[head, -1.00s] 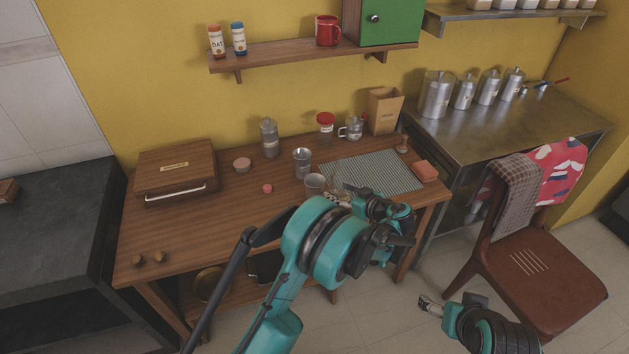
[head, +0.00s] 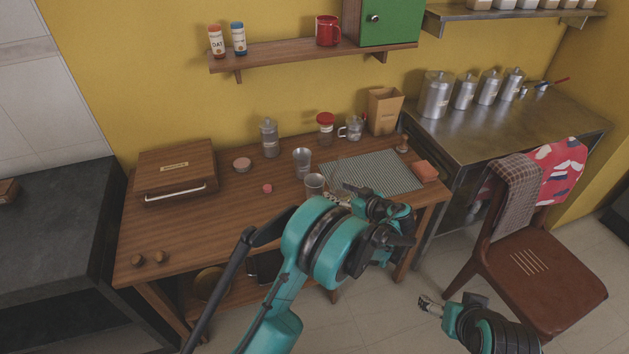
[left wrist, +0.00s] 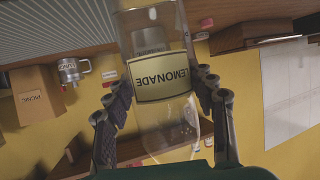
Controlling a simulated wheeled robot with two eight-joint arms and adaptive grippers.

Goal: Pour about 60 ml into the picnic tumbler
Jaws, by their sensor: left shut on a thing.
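My left gripper (head: 343,197) is shut on a clear bottle. In the left wrist view the bottle has a yellow LEMONADE label (left wrist: 162,78), upside down in the picture, between my two dark fingers. In the head view the bottle is faint and partly hidden by my gripper; I cannot tell its tilt or liquid level. I cannot read which one is the picnic tumbler. My right gripper (head: 428,304) is low at the right, away from the table; its opening is unclear.
A striped mat (head: 385,172) covers the table's right part. The front left tabletop is mostly clear.

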